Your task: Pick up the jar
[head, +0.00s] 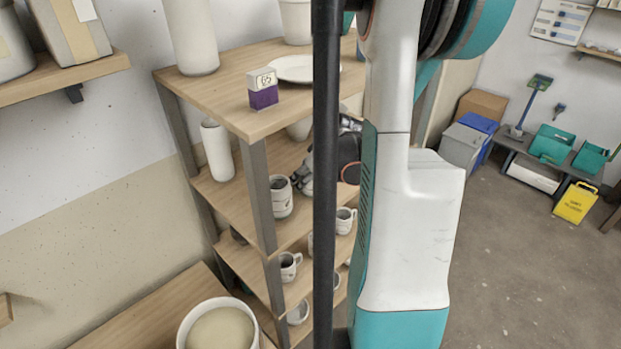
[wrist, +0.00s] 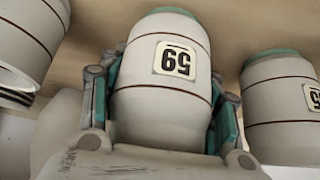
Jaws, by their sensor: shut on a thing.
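A pale jar (wrist: 160,100) with thin brown bands, a green-tinted end and a square number label that appears upside down fills the middle of the wrist view. My gripper (wrist: 163,108) has its teal-padded fingers on both sides of this jar and is shut on it. In the head view my gripper (head: 304,178) is at the second shelf, partly hidden behind the black pole and my arm. I cannot tell whether the jar is clear of the shelf.
A similar jar (wrist: 280,105) stands close on the right in the wrist view, and another (wrist: 28,40) on the left. A banded jar (head: 281,197) stands near the shelf's front edge. The wooden rack (head: 225,85) has a top board above my gripper and mugs below.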

